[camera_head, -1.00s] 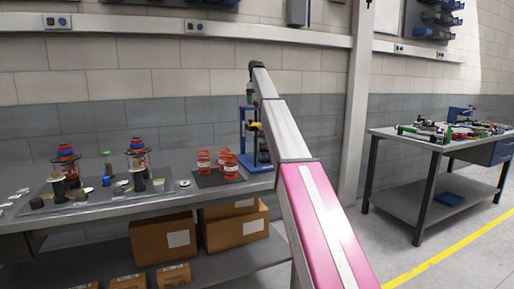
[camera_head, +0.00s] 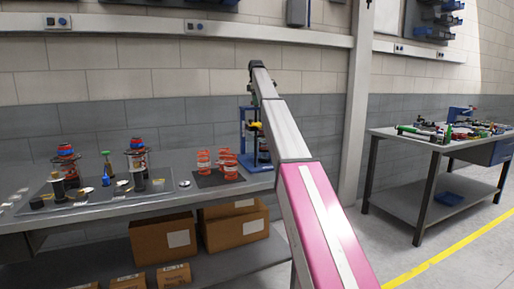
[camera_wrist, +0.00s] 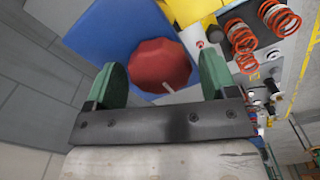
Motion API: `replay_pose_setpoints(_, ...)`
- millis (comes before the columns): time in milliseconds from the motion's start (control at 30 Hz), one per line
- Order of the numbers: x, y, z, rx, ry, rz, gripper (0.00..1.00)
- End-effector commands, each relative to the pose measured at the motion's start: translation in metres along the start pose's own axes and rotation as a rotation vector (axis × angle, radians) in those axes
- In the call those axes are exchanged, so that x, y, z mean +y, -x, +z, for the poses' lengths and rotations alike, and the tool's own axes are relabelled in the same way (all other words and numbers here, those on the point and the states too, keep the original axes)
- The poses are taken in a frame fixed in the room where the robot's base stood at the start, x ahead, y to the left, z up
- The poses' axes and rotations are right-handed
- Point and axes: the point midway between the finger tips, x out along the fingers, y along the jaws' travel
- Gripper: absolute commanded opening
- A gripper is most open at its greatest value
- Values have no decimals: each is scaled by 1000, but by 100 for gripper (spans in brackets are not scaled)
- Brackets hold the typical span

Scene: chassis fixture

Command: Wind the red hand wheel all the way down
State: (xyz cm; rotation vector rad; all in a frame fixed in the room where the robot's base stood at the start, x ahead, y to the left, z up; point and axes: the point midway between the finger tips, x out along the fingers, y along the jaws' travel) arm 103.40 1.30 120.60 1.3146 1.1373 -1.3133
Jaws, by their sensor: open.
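The red hand wheel (camera_wrist: 158,66) is a faceted dark red knob with a pale mark near its lower edge, seen in the wrist view against a blue plate (camera_wrist: 100,35). My gripper (camera_wrist: 163,64) is open, with one green finger to the left and one to the right of the wheel. A gap shows beside the wheel, and nothing is held. I cannot tell whether the fingertips reach down to the wheel's level. In the head view the blue press (camera_head: 246,140) stands at the right end of the bench; my arm hides its wheel and most of my gripper.
Orange springs (camera_head: 204,161) stand on a dark mat left of the press, and also show in the wrist view (camera_wrist: 242,45). A yellow part (camera_wrist: 193,10) sits close to the wheel. Other parts stand on a grey tray (camera_head: 75,205). A second bench (camera_head: 405,142) is at right.

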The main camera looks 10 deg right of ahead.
Motion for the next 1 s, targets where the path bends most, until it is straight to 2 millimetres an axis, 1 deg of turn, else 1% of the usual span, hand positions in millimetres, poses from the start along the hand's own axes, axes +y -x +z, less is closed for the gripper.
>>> replay_pose_setpoints(300, 0, 0, 0, 0, 247, 0, 79)
replay_pose_setpoints(500, 0, 0, 0, 0, 312, 0, 79)
replay_pose_setpoints(700, 0, 0, 0, 0, 459, 0, 79)
replay_pose_setpoints(800, 0, 0, 0, 0, 494, 0, 79)
replay_pose_setpoints(967, 0, 0, 0, 0, 497, 0, 79)
replay_pose_setpoints(1000, 0, 0, 0, 0, 496, 0, 72)
